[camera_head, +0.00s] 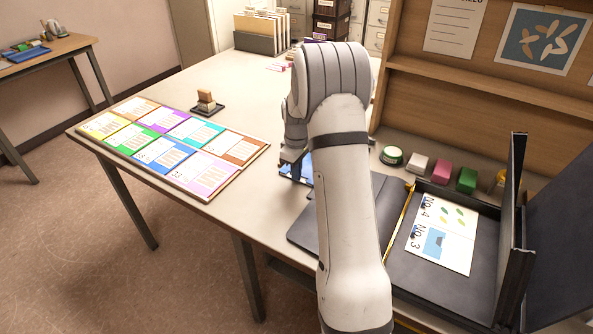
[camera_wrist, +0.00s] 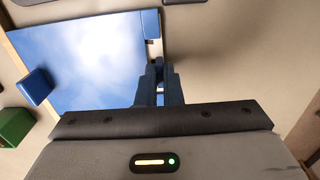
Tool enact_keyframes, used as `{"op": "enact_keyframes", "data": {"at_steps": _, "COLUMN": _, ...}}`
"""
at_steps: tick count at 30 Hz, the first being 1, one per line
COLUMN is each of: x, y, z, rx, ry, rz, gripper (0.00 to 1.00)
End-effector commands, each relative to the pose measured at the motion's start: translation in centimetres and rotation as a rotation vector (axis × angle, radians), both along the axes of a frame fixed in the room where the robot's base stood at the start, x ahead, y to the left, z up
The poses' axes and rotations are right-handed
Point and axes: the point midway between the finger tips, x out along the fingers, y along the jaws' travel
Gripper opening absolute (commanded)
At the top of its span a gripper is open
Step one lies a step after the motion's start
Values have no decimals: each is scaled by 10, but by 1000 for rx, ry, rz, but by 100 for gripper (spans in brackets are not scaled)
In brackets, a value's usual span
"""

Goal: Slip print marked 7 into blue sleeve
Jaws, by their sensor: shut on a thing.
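My gripper (camera_head: 294,170) is shut on a print (camera_wrist: 75,65), held by its edge. The print has a blue, cloudy sky-like picture, and no number can be read on it. In the head view only a small blue part of the print (camera_head: 307,170) shows beside my arm; the rest is hidden. The fingers (camera_wrist: 158,75) show close together at the print's edge in the wrist view. The blue sleeve (camera_head: 160,154) lies in the front row of the coloured sleeve board on the left of the table, to the left of my gripper and apart from it.
A dark open box (camera_head: 445,287) on the right holds prints (camera_head: 442,232) marked No. 4 and No. 3. A stamp (camera_head: 206,102) stands behind the sleeve board. Bare table lies between board and gripper.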

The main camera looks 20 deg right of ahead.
Motion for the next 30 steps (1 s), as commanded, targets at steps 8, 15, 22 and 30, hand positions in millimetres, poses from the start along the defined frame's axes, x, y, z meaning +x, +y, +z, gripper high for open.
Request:
{"op": "enact_keyframes", "data": {"at_steps": 8, "x": 0, "y": 0, "z": -1, "rx": 1, "ry": 2, "rz": 0, "gripper": 7}}
{"op": "enact_keyframes", "data": {"at_steps": 15, "x": -1, "y": 0, "z": -2, "rx": 0, "ry": 1, "rz": 0, "gripper": 27}}
{"op": "enact_keyframes", "data": {"at_steps": 22, "x": 0, "y": 0, "z": -2, "rx": 0, "ry": 1, "rz": 0, "gripper": 32}}
{"op": "enact_keyframes", "data": {"at_steps": 30, "x": -1, "y": 0, "z": -2, "rx": 0, "ry": 3, "rz": 0, "gripper": 32}}
